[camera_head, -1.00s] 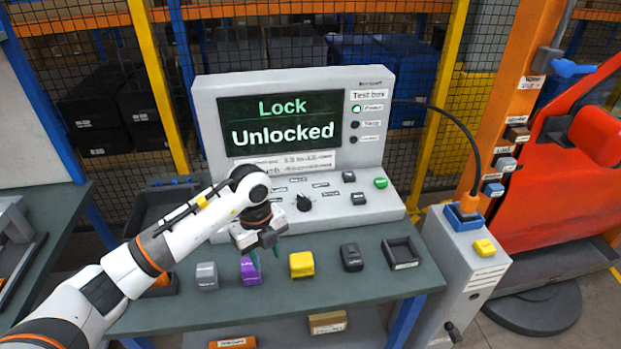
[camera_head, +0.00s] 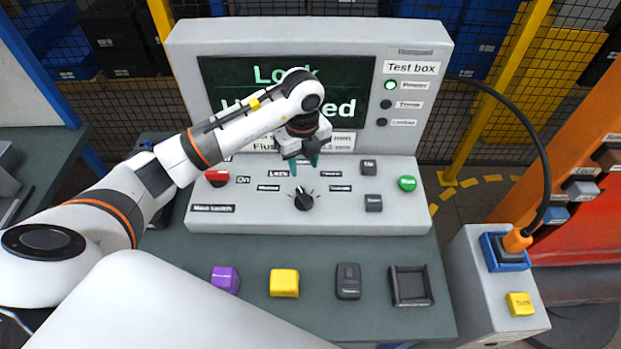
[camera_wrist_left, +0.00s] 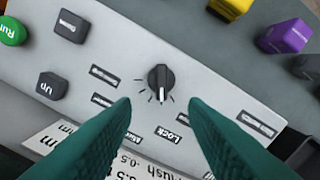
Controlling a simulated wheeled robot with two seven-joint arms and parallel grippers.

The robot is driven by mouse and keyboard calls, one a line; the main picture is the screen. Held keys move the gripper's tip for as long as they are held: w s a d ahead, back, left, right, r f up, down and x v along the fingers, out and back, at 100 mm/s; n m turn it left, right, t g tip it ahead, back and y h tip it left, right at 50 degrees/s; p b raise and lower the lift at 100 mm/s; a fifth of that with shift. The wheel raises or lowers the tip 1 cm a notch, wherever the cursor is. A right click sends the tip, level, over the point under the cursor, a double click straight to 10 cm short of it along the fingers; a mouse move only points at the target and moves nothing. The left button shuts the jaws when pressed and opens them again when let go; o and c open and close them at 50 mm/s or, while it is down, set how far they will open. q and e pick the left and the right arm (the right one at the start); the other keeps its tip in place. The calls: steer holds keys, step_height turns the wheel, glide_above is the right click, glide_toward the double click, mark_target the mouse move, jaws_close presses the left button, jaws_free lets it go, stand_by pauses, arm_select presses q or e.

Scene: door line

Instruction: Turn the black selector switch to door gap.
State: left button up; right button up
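The black selector switch (camera_head: 304,200) sits on the sloping grey panel of the test box (camera_head: 230,222), with small labels around it, one reading "Lock" (camera_head: 277,174). The switch also shows in the left wrist view (camera_wrist_left: 160,78); its white mark points to the picture's bottom, towards the screen side, near the "Lock" label (camera_wrist_left: 167,134). My left gripper (camera_head: 304,164) hangs above the panel just beyond the switch in the head view. Its teal fingers (camera_wrist_left: 160,108) are apart with nothing between them, and it does not touch the switch. The screen (camera_head: 235,85) is partly hidden by my arm. My right gripper is not in view.
On the panel are a green button (camera_head: 407,184), grey keys (camera_head: 369,167) and a red button (camera_head: 216,178). A purple block (camera_head: 225,279), yellow block (camera_head: 284,283), black block (camera_head: 348,281) and black tray (camera_head: 427,299) stand on the table in front. A cable runs at right.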

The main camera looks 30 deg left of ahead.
arm_select(q)
steer(key=p, duration=0.2)
glide_above(304, 195)
steer(key=f, duration=0.4)
steer(key=shift+s+f, duration=0.25)
steer(key=f, duration=0.2)
steer(key=f+p, duration=0.1)
steer(key=f, duration=0.2)
steer(key=shift+w+f+p, duration=0.3)
steer(key=shift+f, duration=0.5)
jaws_close()
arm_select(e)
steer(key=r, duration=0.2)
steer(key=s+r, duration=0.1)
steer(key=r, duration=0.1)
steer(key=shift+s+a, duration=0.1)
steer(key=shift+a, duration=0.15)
